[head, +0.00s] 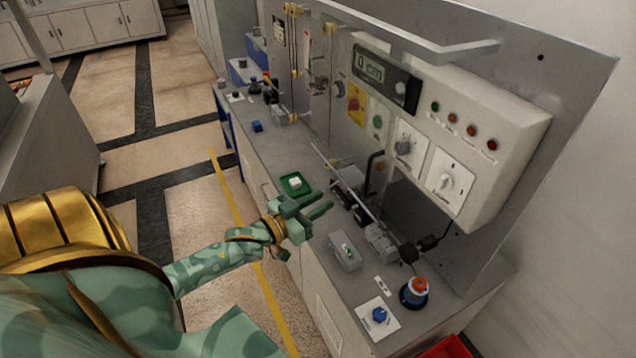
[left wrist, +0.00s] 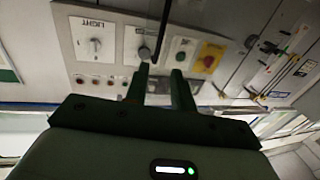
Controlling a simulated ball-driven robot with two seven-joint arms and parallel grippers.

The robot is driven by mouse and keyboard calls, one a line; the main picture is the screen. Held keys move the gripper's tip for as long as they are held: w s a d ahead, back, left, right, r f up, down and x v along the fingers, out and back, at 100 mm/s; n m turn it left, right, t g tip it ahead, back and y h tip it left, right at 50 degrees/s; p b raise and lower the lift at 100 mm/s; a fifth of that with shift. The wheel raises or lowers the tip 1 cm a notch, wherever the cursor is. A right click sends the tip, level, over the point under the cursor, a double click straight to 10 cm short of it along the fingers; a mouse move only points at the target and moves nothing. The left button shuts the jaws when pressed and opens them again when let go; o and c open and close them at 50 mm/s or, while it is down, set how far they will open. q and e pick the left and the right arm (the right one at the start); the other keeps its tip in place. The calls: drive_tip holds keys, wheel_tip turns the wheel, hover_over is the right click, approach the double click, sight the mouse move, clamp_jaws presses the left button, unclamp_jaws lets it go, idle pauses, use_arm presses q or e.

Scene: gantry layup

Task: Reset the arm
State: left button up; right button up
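My left gripper (head: 328,200) reaches in from the left and hovers by the front edge of the grey bench, near a green tray (head: 296,184) with a small pale block in it. Its two fingers are apart with nothing held between them. In the left wrist view the open left gripper (left wrist: 160,82) points at the control panel (left wrist: 120,45), which appears upside down behind the fingertips. My left arm is stretched forward, with the elbow low at the left. My right gripper is in neither view.
The control box (head: 470,120) with a display, knobs and lamps overhangs the bench. A thin rod slants over the bench beside the gripper. The floor at left is clear.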

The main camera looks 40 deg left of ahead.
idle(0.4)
use_arm(q)
drive_tip(key=s+a+f+g+y+b, duration=0.25)
drive_tip(key=s+f, duration=0.25)
drive_tip(key=f, duration=0.7)
drive_tip(key=s+a+f+m+g+y+b, duration=0.1)
drive_tip(key=s+f+g+b, duration=0.3)
drive_tip(key=f, duration=0.8)
drive_tip(key=s+a+f+g+y+b, duration=0.15)
drive_tip(key=s+f, duration=0.35)
drive_tip(key=f, duration=0.7)
drive_tip(key=s+d+f+g+b, duration=0.4)
drive_tip(key=s+d+f+b, duration=0.3)
drive_tip(key=s+f, duration=0.6)
drive_tip(key=s+d+f+g+h+b, duration=0.1)
drive_tip(key=s+d+f+g+b, duration=0.3)
drive_tip(key=s+d+f+b, duration=0.4)
drive_tip(key=s+d+f, duration=0.1)
drive_tip(key=s+f, duration=0.5)
drive_tip(key=f, duration=0.3)
drive_tip(key=shift+s+f+m+g+h, duration=0.2)
drive_tip(key=shift+m+g+h, duration=0.1)
drive_tip(key=shift+g, duration=0.1)
drive_tip(key=shift+r, duration=0.1)
